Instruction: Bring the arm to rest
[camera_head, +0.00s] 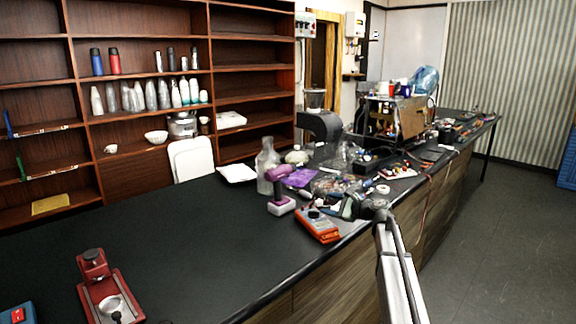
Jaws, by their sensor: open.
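My arm (393,265) rises from the bottom right, with its white link reaching up to a dark joint near the counter's front edge. My gripper (325,208) is at the far end, pointing left over the counter, small and hard to make out against the clutter. It looks open, and I see nothing held in it. An orange meter (318,228) lies on the counter just below it. Whether the gripper touches anything cannot be told.
A purple drill (280,190) and clear bottle (267,165) stand left of the gripper. Tools crowd the counter (190,230) behind it, up to an opened brewer (395,117). A red device (105,290) is at front left. The counter's middle left is clear.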

